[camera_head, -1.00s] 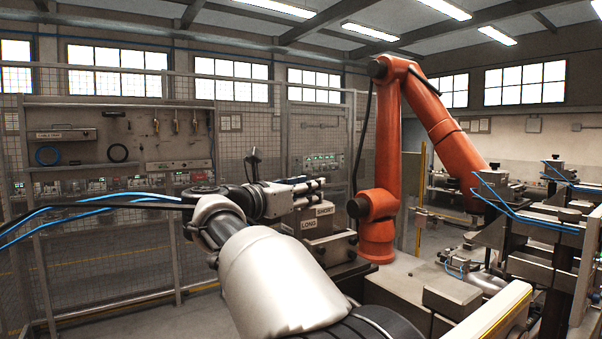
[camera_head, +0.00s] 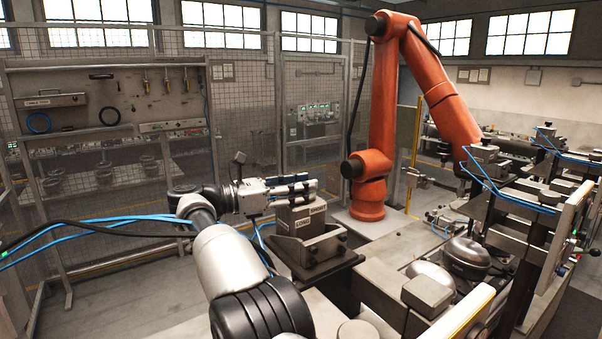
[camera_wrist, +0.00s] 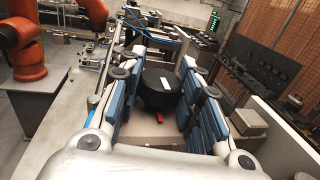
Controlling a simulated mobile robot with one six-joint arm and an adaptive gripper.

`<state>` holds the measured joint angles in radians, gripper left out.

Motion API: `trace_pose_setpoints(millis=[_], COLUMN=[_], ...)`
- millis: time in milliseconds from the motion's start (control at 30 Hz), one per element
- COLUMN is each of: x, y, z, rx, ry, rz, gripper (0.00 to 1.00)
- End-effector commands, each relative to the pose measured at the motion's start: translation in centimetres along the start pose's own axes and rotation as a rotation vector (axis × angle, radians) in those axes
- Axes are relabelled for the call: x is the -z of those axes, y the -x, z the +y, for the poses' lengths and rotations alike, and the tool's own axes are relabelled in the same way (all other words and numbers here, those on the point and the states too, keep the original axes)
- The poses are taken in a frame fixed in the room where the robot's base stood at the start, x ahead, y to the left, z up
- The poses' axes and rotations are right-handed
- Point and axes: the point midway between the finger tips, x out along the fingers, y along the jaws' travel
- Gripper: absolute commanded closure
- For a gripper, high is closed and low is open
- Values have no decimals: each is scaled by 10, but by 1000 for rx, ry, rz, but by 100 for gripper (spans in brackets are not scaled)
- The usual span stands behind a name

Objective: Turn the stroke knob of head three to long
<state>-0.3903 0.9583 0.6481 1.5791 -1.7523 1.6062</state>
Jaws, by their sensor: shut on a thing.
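A black round knob (camera_wrist: 157,97) with a white mark on top shows between the fingers in the wrist view. A small red piece (camera_wrist: 159,118) sits at its near side. My gripper (camera_wrist: 162,100) has blue-padded fingers on both sides of the knob and is shut on it. In the head view my gripper (camera_head: 300,188) is at the top of a grey block (camera_head: 301,220) that carries two label plates. In the earlier head frame these read LONG and SHORT. The knob is hidden by the fingers in the head view, and I cannot tell which label it points to.
An orange robot arm (camera_head: 370,180) stands behind the block. Benches with clamps, blue hoses and a dark rounded compressor (camera_head: 466,257) are at the right. A mesh fence (camera_head: 250,120) and a tool panel (camera_head: 105,105) are at the back left. Open floor lies left of my arm.

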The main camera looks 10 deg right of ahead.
Motion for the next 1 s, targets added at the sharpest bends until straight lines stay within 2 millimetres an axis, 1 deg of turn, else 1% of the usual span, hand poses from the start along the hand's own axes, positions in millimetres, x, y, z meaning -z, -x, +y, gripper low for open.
trace_pose_setpoints(millis=[33,333,700,1000], x=[-8,-12,-10,-6], y=[1,1,1,1], z=[2,5,3,0], rx=[8,86,153,176], ry=[-2,-3,-8,-9], rz=[-3,-4,-6,-6], gripper=[92,92,92,92])
